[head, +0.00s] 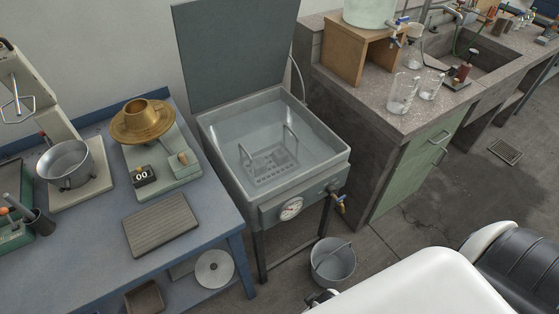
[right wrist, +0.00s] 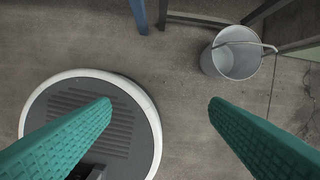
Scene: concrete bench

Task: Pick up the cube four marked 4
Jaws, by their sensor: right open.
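I cannot make out a cube marked 4 in either view. My right gripper (right wrist: 159,102) shows in the right wrist view as two teal ridged fingers, wide apart with nothing between them. My left gripper is in neither view.
In the head view, a blue table (head: 80,245) holds a brass funnel device (head: 142,122), a metal pot (head: 65,160) and a ridged plate (head: 160,224). An open water bath (head: 345,165) stands beside it, the bucket (head: 332,264) below. A concrete bench (head: 375,110) with beakers (head: 402,92) is at right.

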